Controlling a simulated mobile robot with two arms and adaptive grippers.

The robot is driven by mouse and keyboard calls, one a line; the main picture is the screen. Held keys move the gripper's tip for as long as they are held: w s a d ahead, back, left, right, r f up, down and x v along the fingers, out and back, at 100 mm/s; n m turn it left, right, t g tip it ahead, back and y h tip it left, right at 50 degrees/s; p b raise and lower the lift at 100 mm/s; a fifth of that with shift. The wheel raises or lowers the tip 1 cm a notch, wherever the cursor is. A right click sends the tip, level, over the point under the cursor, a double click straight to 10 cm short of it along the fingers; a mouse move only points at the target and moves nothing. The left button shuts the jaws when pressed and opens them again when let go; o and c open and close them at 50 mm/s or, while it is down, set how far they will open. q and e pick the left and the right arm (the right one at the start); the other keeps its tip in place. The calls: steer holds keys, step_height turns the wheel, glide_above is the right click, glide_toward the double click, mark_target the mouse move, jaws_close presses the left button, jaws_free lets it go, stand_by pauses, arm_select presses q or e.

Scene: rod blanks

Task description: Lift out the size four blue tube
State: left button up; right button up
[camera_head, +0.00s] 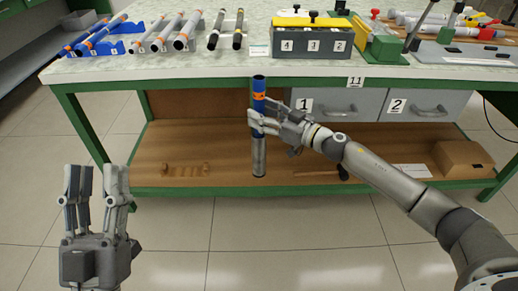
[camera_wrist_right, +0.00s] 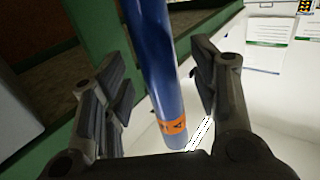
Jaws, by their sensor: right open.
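A blue tube (camera_head: 258,86) with an orange band and a grey lower half stands upright in front of the table, below its top edge. My right gripper (camera_head: 260,120) is around the tube, coming from the right. In the right wrist view the blue tube (camera_wrist_right: 155,60) runs between the two spread fingers of my right gripper (camera_wrist_right: 160,85), with gaps at both sides. Its orange band there carries a mark that looks like a 4. My left gripper (camera_head: 96,180) is open and empty, low at the left, apart from the table.
The table (camera_head: 200,68) has a green frame. A grey box (camera_head: 312,46) numbered 4, 3, 2 stands near the middle. Drawers 1 (camera_head: 325,112) and 2 (camera_head: 425,112) and a wooden lower shelf (camera_head: 215,150) are beneath. The floor at front is clear.

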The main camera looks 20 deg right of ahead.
steer(key=shift+x, duration=0.8)
arm_select(q)
steer(key=shift+s+a+r+t+h, duration=0.1)
steer(key=shift+s+r+t+h, duration=0.35)
steer(key=shift+s+r, duration=0.2)
arm_select(e)
steer(key=c, duration=0.9)
arm_select(q)
steer(key=shift+w, duration=0.15)
arm_select(e)
steer(key=shift+r, duration=0.1)
